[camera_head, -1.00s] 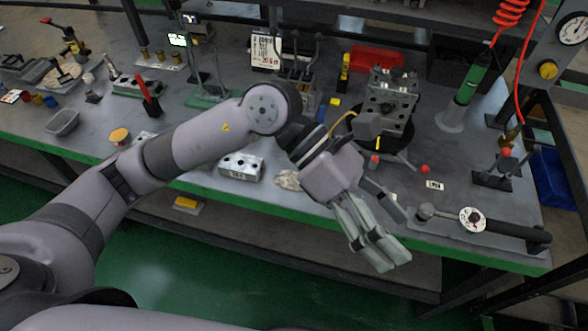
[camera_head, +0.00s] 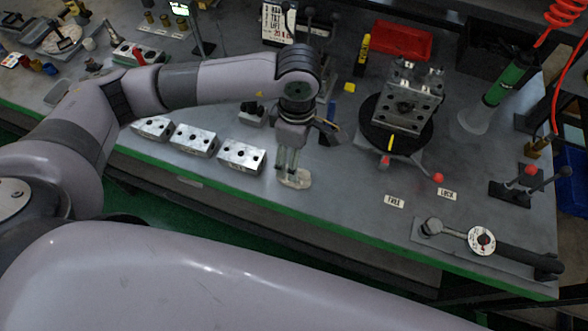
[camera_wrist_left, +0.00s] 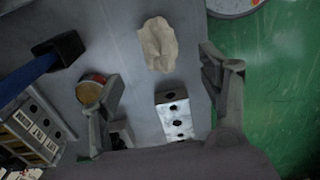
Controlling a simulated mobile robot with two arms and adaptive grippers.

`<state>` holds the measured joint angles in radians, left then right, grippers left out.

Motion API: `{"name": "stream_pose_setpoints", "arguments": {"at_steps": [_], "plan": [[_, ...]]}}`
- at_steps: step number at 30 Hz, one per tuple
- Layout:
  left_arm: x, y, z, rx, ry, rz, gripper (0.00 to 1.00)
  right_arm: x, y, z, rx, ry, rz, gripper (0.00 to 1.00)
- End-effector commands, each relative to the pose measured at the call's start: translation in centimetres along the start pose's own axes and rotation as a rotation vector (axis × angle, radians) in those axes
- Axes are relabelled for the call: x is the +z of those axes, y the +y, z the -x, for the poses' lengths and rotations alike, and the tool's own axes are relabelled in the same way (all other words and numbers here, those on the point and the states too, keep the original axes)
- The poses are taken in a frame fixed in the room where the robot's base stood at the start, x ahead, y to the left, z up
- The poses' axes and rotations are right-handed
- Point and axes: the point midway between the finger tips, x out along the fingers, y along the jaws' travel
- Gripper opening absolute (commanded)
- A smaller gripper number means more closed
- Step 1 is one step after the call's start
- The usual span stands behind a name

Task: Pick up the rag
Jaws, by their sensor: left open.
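The rag (camera_head: 299,181) is a small crumpled beige cloth on the grey workbench, close to its green front edge. In the left wrist view the rag (camera_wrist_left: 158,44) lies flat and loose, ahead of the fingers and roughly between their lines. My left gripper (camera_head: 288,163) points down just above the rag, and its fingers hide part of it in the head view. In the wrist view the left gripper (camera_wrist_left: 162,75) has its two fingers wide apart with nothing held between them. My right gripper is not in view.
Drilled metal valve blocks (camera_head: 241,156) stand in a row left of the rag. A larger block (camera_head: 411,97) sits on a black round turntable (camera_head: 374,128) to the right. A torque wrench (camera_head: 510,251) lies near the front right. Bench between the rag and the small labels (camera_head: 394,201) is clear.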

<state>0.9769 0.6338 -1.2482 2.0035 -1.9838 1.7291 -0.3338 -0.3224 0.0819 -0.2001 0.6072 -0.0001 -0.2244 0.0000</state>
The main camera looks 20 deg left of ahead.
Motion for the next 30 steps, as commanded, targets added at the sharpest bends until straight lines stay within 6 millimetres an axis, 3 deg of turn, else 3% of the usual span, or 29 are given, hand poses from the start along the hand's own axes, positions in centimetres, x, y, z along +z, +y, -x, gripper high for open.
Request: {"name": "stream_pose_setpoints", "arguments": {"at_steps": [8, 19, 27, 30], "plan": [[0.0, 0.0, -2.5, -0.001, -0.001, 0.0, 0.69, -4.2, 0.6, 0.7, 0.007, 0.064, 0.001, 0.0], [0.0, 0.0, -7.2, -0.002, -0.001, 0.0, 0.69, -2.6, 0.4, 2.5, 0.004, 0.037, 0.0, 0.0], [0.0, 0.1, -7.7, 0.0, -0.003, -0.001, 0.69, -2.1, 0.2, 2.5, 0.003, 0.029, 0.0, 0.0], [0.0, 0.1, -7.7, 0.0, -0.003, -0.001, 0.63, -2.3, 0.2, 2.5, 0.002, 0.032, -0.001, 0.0]]}}
